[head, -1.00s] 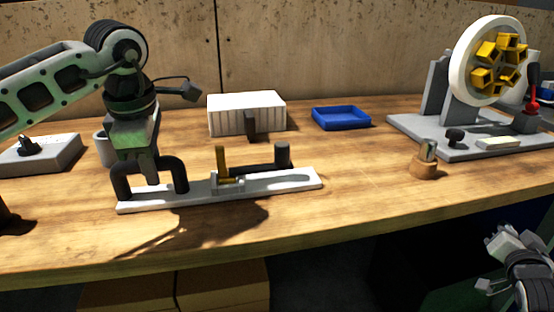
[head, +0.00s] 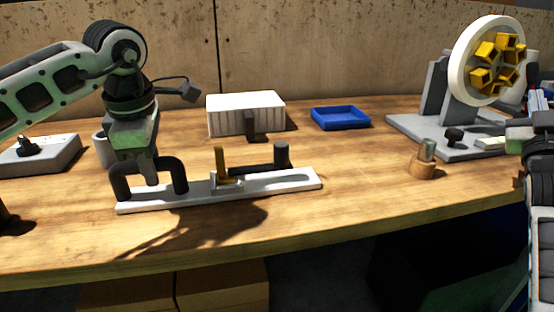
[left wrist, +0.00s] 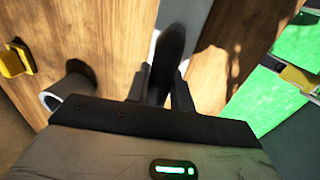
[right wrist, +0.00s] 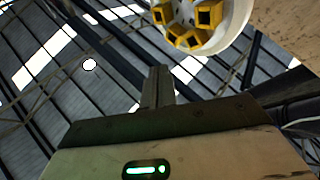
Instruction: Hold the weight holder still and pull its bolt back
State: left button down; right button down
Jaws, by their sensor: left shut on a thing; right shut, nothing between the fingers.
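The weight holder (head: 298,181) is a long white bar lying on the workbench in the head view. A black arched handle (head: 181,175) stands on its left end. A brass upright (head: 219,160) stands at its middle, and the black bolt (head: 282,155) lies to the right with its knob upright. My left gripper (head: 150,182) points down, shut on the handle; the left wrist view shows the handle (left wrist: 172,48) between the fingers. My right gripper is shut and empty in the right wrist view (right wrist: 158,85), pointing upward. In the head view my right arm is at the right edge, away from the holder.
A white ribbed box (head: 246,113) and a blue tray (head: 340,118) stand behind the holder. The bench between holder and cup is clear.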

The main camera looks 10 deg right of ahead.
jog(key=w+a+r+n+t+y, duration=0.25)
jog(key=a+n+y, duration=0.55)
jog(key=a+n, duration=0.45)
jog(key=w+a+r+n+t+y, duration=0.25)
jog(key=a+n+y, duration=0.6)
jog(key=a, duration=0.65)
jog(key=s+a+f+n+g+y, duration=0.2)
jog(key=a+f+g, duration=0.1)
jog(key=a, duration=0.3)
jog(key=s+a+f+n+g+y, duration=0.2)
jog(key=s+a+f+g+y, duration=0.1)
jog(key=a+f, duration=0.3)
jog(key=s+a+f+n+g+y, duration=0.3)
jog(key=a+f, duration=0.2)
jog(key=a, duration=0.2)
jog(key=shift+s+a+f, duration=0.25)
